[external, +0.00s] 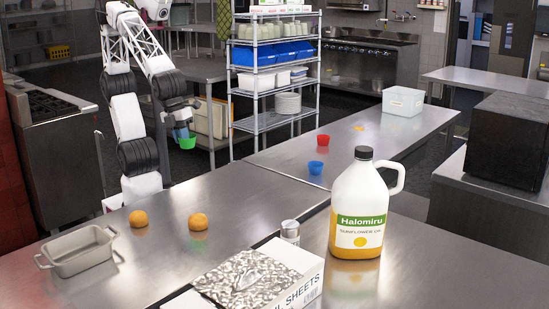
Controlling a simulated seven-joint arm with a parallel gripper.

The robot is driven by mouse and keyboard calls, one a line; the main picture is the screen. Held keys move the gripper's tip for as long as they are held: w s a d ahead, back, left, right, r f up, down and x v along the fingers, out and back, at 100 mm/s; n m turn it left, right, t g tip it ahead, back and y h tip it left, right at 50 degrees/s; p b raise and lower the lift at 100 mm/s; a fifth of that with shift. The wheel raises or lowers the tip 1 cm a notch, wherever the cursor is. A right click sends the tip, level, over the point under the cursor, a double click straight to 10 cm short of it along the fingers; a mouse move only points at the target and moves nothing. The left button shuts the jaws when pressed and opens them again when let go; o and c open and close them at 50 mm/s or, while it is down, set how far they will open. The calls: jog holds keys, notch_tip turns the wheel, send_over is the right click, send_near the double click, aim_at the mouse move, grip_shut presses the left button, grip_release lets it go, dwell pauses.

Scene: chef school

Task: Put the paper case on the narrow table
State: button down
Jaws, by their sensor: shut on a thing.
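My gripper (181,133) hangs at the left, in front of the shelves, and is shut on a small green paper case (187,143). A red paper case (323,140) and a blue paper case (315,167) stand on a steel table (385,140) right of centre. Another steel table (490,80) is at the back right. I cannot tell which one is the narrow table.
The front table holds two oranges (139,219), a loaf pan (78,252), a box of sheets (290,262), a small shaker (290,231) and a tall oil jug (358,205). A wire rack (262,130) stands right of my gripper.

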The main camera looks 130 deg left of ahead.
jog(key=w+a+f+n, duration=0.1)
jog(key=w+a+n, duration=0.3)
jog(key=a, duration=0.5)
jog(key=w+a+n, duration=0.1)
jog(key=w+a, duration=0.4)
jog(key=a, duration=0.3)
jog(key=w+a+f+n+g+y, duration=0.1)
jog(key=a+f+n, duration=0.1)
jog(key=a, duration=0.8)
jog(key=w+a+f+n+y, duration=0.1)
jog(key=a+n, duration=0.1)
jog(key=a, duration=0.8)
jog(key=s+a+f+n, duration=0.2)
jog(key=s+a, duration=0.4)
jog(key=a, duration=0.6)
jog(key=s+a+f+n+g, duration=0.1)
jog(key=s+a+f+n, duration=0.2)
jog(key=a, duration=0.9)
jog(key=s+a+f+n+g, duration=0.1)
jog(key=s+a+f+n, duration=0.2)
jog(key=s+a, duration=0.6)
jog(key=shift+s+a+f, duration=0.2)
jog(key=shift+a, duration=0.85)
jog(key=shift+s+a+f, duration=0.15)
jog(key=shift+a, duration=0.85)
